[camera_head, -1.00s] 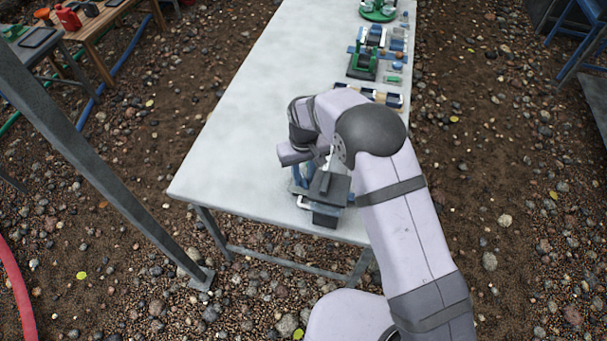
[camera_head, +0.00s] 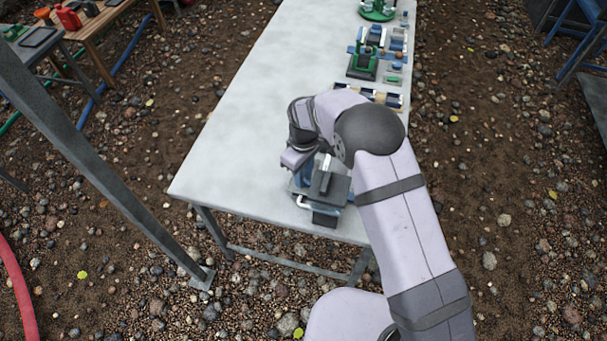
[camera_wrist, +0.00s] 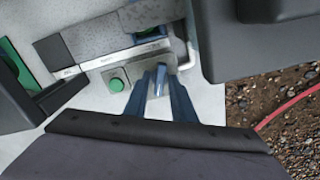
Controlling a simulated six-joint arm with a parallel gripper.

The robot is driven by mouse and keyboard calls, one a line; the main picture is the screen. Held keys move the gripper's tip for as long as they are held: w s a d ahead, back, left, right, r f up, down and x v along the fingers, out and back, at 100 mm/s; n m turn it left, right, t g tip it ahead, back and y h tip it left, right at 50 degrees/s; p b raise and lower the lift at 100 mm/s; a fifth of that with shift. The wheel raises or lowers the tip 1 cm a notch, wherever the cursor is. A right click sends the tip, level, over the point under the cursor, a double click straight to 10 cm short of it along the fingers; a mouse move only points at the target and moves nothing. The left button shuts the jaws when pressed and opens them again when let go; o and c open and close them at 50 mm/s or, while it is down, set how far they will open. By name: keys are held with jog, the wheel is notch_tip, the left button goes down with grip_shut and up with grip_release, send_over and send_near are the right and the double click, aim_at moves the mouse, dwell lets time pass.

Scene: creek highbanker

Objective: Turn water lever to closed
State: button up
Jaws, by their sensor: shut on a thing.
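The water unit (camera_head: 326,216) is a grey and blue device at the near end of the white table; it also shows in the wrist view (camera_wrist: 100,45). My gripper (camera_wrist: 158,78) reaches it, with its two blue fingers close together. A small metallic piece, apparently the water lever (camera_wrist: 159,88), shows between the fingers, and they are shut on it. In the head view my wrist and the unit's upper parts hide most of this contact. The lever's exact angle is hard to tell. A green round button (camera_wrist: 118,84) sits beside the fingers.
The white table (camera_head: 235,150) is bare to the left of the unit. Further back are a row of small parts (camera_head: 380,97) and a green-framed device (camera_head: 364,62). A grey post (camera_head: 110,180) slants at the left. Stony ground surrounds the table.

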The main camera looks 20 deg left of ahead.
jog(key=n, duration=0.4)
jog(key=shift+n, duration=0.3)
jog(key=o, duration=0.5)
jog(key=shift+o, duration=0.2)
jog(key=shift+r, duration=0.1)
jog(key=shift+r+p, duration=2.65)
jog(key=shift+r, duration=0.8)
